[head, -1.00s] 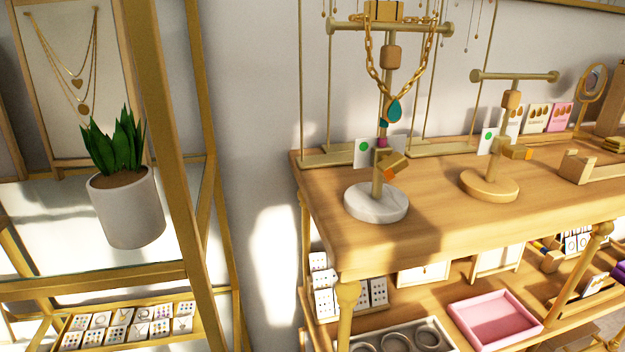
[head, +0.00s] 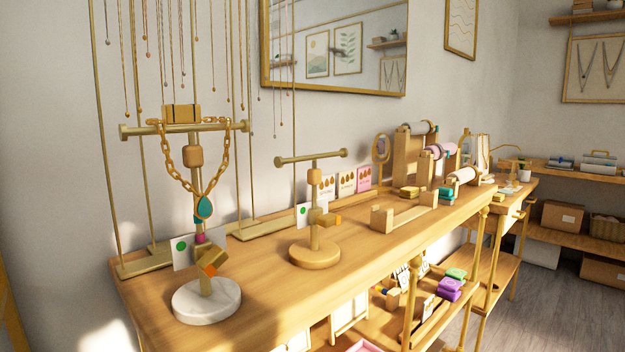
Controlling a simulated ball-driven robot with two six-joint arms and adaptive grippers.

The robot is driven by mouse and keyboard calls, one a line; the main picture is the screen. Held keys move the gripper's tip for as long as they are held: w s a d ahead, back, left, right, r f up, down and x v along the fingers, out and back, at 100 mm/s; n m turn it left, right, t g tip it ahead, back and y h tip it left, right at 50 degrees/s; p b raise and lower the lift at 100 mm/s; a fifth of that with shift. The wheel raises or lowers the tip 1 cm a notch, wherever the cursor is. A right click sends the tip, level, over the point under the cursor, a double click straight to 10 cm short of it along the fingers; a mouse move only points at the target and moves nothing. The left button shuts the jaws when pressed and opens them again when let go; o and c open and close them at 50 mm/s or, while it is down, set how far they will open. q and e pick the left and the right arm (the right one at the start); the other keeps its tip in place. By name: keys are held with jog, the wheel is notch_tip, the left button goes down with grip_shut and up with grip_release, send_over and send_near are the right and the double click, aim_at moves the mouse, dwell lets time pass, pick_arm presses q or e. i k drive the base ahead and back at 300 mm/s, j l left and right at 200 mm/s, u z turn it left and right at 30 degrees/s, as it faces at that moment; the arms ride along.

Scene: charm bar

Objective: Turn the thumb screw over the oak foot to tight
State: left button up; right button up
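Neither gripper is in view.
A gold chain necklace with a teal pendant (head: 204,207) hangs on the marble-foot stand. A low wooden rest (head: 404,214) stands right of the oak foot. Earring cards (head: 346,183) stand behind. The counter's front edge (head: 400,247) is mostly clear.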

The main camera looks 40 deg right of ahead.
aim_at(326, 220)
jog(key=z, duration=1.25)
